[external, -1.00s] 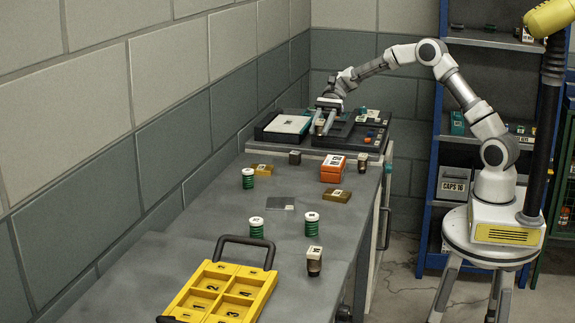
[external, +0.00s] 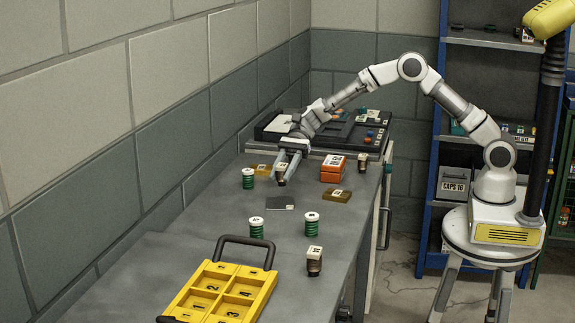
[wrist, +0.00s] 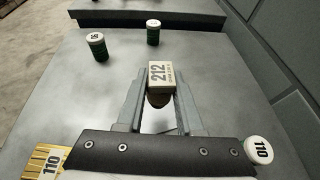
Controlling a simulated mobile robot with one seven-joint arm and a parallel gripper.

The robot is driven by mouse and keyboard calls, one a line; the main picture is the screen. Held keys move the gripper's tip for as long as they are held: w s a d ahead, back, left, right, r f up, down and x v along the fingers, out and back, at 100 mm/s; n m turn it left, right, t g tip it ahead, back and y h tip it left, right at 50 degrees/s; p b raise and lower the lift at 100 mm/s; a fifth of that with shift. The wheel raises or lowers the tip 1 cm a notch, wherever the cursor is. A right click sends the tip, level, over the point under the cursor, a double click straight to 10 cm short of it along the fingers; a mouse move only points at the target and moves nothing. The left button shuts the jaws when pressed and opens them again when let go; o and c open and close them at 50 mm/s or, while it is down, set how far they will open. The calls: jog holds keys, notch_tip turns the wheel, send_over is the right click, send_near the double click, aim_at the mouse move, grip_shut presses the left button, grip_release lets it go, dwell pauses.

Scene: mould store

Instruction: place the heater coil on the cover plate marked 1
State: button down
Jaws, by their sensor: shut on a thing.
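My gripper (wrist: 158,105) is shut on a small brown piece with a white top marked 212, apparently the heater coil (wrist: 157,77). In the external view the gripper (external: 286,170) holds it above the grey bench, fingers pointing down. No bench contact can be made out. A flat grey plate (external: 281,203) with a pale label lies nearer the camera; its mark is too small to read. A yellow tray (external: 265,283) with numbered compartments, one marked 1, stands at the near end. I cannot tell which thing is the cover plate marked 1.
Green ribbed cylinders with white tops (external: 248,179) (external: 257,228) (external: 312,224) stand around the grey plate. Similar brown pieces (external: 314,262) (external: 364,162), an orange box (external: 333,168) and a yellow-brown plate (external: 337,195) are also there. The wall borders the bench.

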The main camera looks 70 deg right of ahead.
aim_at(280, 203)
jog(key=shift+w+a+f, duration=0.1)
jog(key=shift+a+f, duration=0.3)
jog(key=shift+a, duration=0.15)
jog(key=shift+f+b, duration=0.55)
jog(key=shift+f, duration=1.35)
jog(key=shift+f, duration=0.15)
jog(key=c, duration=0.5)
grip_release()
jog(key=shift+c, duration=0.2)
